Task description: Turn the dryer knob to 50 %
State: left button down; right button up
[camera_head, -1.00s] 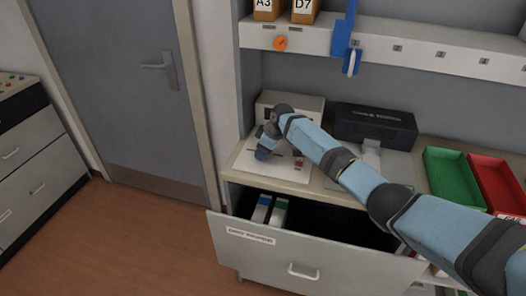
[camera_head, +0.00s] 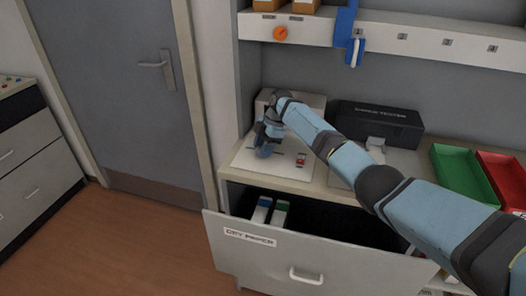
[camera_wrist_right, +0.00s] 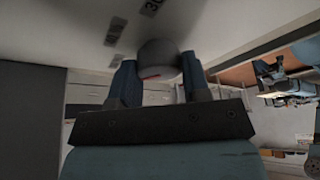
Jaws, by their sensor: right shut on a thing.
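The dryer knob (camera_wrist_right: 158,58) is a grey round knob with a red mark, seen in the right wrist view between my two blue fingers. Printed marks, one of which seems to read 30, lie on the pale surface beyond it. My right gripper (camera_wrist_right: 158,78) is shut on the knob. In the head view my right gripper (camera_head: 264,150) points down at the white panel (camera_head: 245,160) on the counter, and its fingers hide the knob. I cannot read the knob's exact setting. My left gripper is not in view.
A small red switch (camera_head: 301,159) sits on the panel, right of the gripper. A black device (camera_head: 380,122), a green tray (camera_head: 462,172) and a red tray (camera_head: 503,176) stand further right. An open drawer (camera_head: 255,240) juts out below the counter.

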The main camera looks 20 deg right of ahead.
jog(key=shift+n, duration=0.4)
jog(key=o, duration=0.7)
jog(key=shift+o, duration=1)
jog(key=v, duration=1.2)
jog(key=shift+w+b, duration=0.2)
jog(key=shift+b, duration=0.1)
jog(key=shift+a, duration=0.15)
